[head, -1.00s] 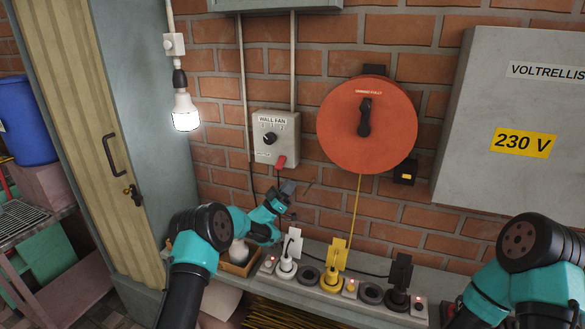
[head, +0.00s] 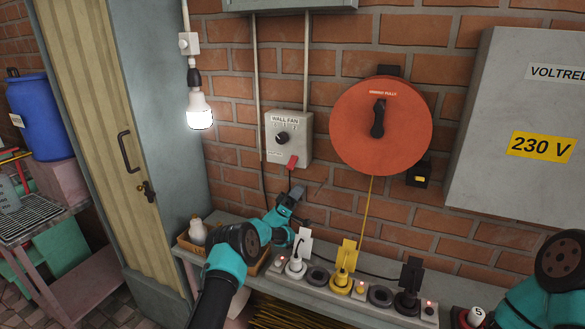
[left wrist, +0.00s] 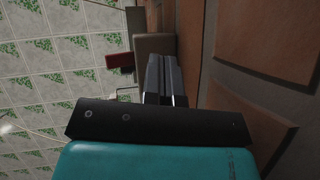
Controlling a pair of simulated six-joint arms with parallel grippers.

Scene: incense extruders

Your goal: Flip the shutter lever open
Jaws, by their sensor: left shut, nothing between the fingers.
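The shutter lever is a small red lever (head: 292,162) at the lower right of the grey wall fan control box (head: 288,138). It points downward in the head view. The red lever also shows in the left wrist view (left wrist: 119,61), beside the box. My left gripper (head: 297,192) is shut and empty, a little below the lever and apart from it. Its dark fingers (left wrist: 163,78) point toward the box in the left wrist view. My right arm shows at the lower right of the head view; its gripper is out of the frame.
A power strip (head: 330,283) with several plugs lies on the ledge below. A wooden tray (head: 252,268) with a white bulb (head: 197,231) is left of it. An orange pulley (head: 408,130) hangs right of the box. A lit bulb (head: 200,112) hangs to the left.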

